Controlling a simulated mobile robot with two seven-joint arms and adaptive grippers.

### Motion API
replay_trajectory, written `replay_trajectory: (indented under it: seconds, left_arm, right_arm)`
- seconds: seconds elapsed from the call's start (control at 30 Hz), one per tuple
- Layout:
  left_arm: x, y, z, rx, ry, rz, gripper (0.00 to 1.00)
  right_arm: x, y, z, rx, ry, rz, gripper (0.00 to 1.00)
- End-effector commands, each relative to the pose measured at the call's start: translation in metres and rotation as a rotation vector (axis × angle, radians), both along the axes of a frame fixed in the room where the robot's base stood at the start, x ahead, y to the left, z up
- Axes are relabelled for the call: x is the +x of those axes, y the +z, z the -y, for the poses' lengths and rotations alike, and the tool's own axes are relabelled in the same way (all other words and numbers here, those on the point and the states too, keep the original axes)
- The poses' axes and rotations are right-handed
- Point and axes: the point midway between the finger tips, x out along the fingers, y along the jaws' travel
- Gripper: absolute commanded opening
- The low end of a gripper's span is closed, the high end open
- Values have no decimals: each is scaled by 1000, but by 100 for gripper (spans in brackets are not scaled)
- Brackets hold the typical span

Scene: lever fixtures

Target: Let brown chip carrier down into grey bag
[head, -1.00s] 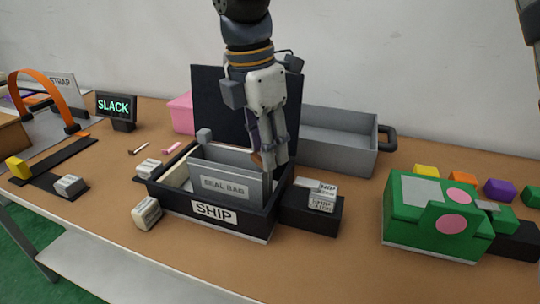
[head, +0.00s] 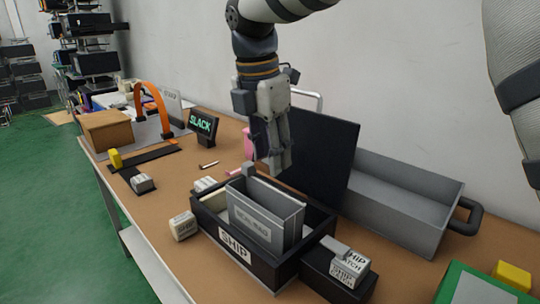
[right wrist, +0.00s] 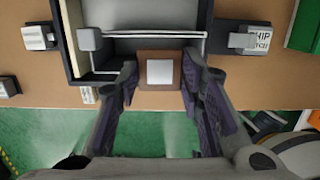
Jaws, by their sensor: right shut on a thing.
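The brown chip carrier (right wrist: 160,72), a brown square with a pale centre, sits between my right gripper's fingertips in the right wrist view. My right gripper (head: 271,168) is shut on it and points down, above the far side of the grey bag in the head view. The carrier cannot be made out in the head view. The grey bag (head: 263,231), marked with a label, stands upright inside the black SHIP box (head: 235,244). In the right wrist view the carrier overlaps the thin bag rim (right wrist: 160,35); its height above the opening is unclear. My left gripper is not in view.
A black upright panel (head: 318,155) stands behind the box, with a grey open bin (head: 400,195) to its right. A black block with white labelled pieces (head: 350,268) sits at the box's right. A small pale block (head: 183,225) lies at its left.

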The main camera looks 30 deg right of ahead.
Motion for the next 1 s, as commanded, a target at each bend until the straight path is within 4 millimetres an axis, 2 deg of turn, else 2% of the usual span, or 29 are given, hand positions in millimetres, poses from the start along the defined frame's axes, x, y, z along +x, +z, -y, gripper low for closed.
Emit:
replay_trajectory:
  seconds: [0.7,1.0]
  left_arm:
    - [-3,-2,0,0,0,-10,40]
    - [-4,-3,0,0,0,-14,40]
  right_arm:
    - [0,-70,0,0,0,-3,18]
    - [0,-79,0,0,-1,0,18]
